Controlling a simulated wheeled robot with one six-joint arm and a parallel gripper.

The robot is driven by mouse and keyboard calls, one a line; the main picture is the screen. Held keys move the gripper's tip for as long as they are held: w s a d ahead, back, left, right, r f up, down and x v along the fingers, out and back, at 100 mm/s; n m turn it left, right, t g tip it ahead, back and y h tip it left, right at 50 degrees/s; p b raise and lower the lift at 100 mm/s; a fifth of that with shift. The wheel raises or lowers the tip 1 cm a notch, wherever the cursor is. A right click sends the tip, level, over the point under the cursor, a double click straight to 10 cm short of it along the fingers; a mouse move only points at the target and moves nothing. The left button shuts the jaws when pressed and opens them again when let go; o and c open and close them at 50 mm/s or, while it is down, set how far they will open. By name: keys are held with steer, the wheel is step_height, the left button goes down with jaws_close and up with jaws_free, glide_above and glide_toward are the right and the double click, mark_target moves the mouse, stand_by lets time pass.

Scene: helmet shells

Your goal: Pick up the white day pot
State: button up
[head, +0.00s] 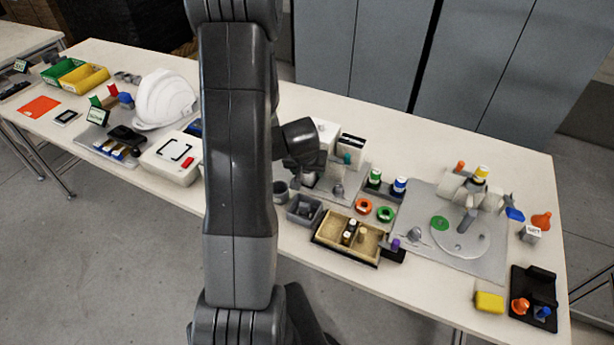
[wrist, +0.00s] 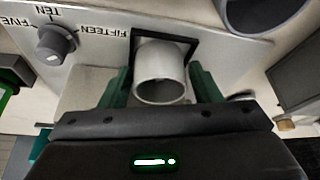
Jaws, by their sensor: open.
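A whitish round cylinder with an open end, which looks like the white day pot (wrist: 160,88), sits in front of a dark square recess in the wrist view. My gripper (wrist: 158,72) is open, with one green finger on each side of it. Small gaps seem to show beside it; I cannot tell whether either finger touches. In the head view my gripper (head: 305,165) is at the middle of the table, beside a white box. My gripper and arm hide the pot there.
A pale panel with a grey knob (wrist: 55,43) marked FIVE, TEN and FIFTEEN is close by. A dark round cup (wrist: 262,10) is at upper right. In the head view, a grey bin (head: 304,209) and a tan divided tray (head: 352,236) stand in front.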

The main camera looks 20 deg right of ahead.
steer(key=c, duration=0.7)
steer(key=shift+c, duration=0.2)
steer(key=shift+r, duration=0.2)
